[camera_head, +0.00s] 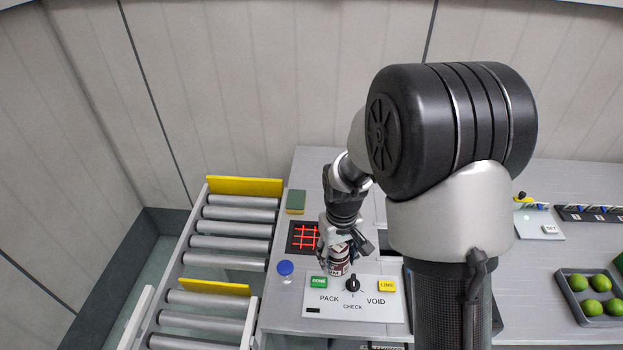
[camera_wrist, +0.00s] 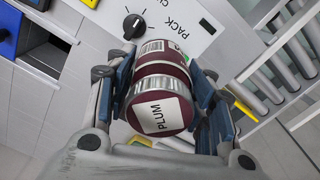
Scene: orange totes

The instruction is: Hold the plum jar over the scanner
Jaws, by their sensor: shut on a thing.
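The plum jar (camera_head: 338,265) is dark maroon with white label bands. Its end marked PLUM faces the camera in the wrist view (camera_wrist: 160,114). My gripper (camera_head: 338,240) is shut on it, with one finger on each side of the jar in the wrist view (camera_wrist: 163,88). The scanner (camera_head: 303,238) is a dark square with glowing red lines, set in the grey bench. In the head view the jar is just right of the scanner and nearer the camera, at the back edge of the button panel. Its height above the bench is unclear.
The white panel (camera_head: 353,307) has a green DONE button (camera_head: 318,281), a black knob (camera_head: 352,284) and a yellow button (camera_head: 387,286). A blue-capped item (camera_head: 285,269) and a green-yellow sponge (camera_head: 296,201) stand left. Roller conveyors (camera_head: 232,228) lie further left. A tray of limes (camera_head: 590,297) is right.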

